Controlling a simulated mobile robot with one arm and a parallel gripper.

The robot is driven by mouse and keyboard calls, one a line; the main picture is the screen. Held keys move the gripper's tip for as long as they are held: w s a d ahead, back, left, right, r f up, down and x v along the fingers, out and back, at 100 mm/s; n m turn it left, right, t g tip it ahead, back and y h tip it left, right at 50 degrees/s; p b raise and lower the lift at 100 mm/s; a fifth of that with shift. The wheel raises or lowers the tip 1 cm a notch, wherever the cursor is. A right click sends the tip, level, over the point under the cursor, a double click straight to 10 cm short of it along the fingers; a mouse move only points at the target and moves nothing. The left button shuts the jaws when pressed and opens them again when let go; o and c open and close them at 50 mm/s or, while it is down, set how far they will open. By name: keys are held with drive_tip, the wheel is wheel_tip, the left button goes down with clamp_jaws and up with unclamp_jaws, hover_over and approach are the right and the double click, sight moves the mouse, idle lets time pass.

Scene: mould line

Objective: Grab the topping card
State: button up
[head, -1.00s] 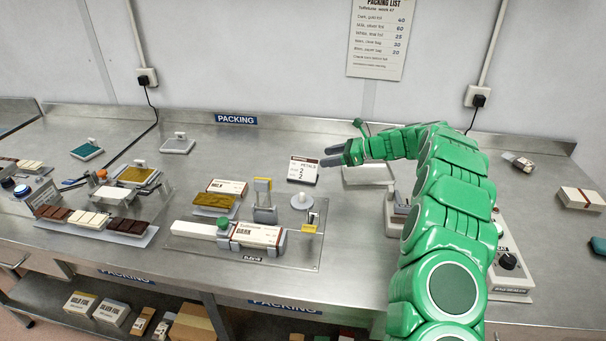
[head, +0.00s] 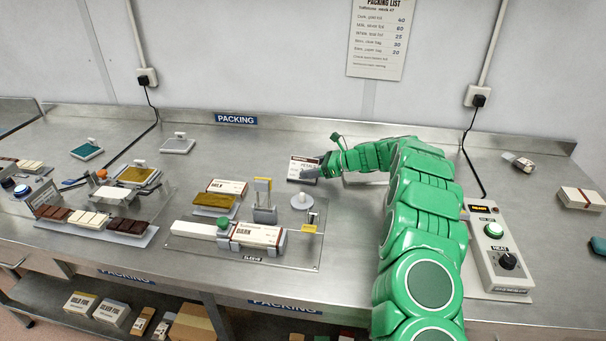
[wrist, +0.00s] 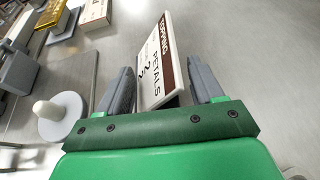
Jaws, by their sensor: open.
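The topping card (head: 301,169) is a white card with a dark brown band, standing upright on the bench behind the sleeving jig. In the wrist view the card (wrist: 160,66) shows the words TOPPING and PETALS and the number 2. My gripper (head: 311,170) is at the card's right side in the head view and hides part of it. In the wrist view my gripper (wrist: 163,85) is open, with one grey finger on each side of the card. Gaps show between the fingers and the card.
A jig plate (head: 300,262) with a DARK sleeve box (head: 258,235) lies in front of the card. A white knob (head: 302,201) stands close by, also in the wrist view (wrist: 48,109). A heat sealer (head: 500,258) is at the right. Bench behind the card is clear.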

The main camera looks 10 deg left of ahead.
drive_tip(key=shift+a+f, duration=0.1)
drive_tip(key=shift+a, duration=0.1)
drive_tip(key=c, duration=1)
drive_tip(key=shift+o, duration=0.2)
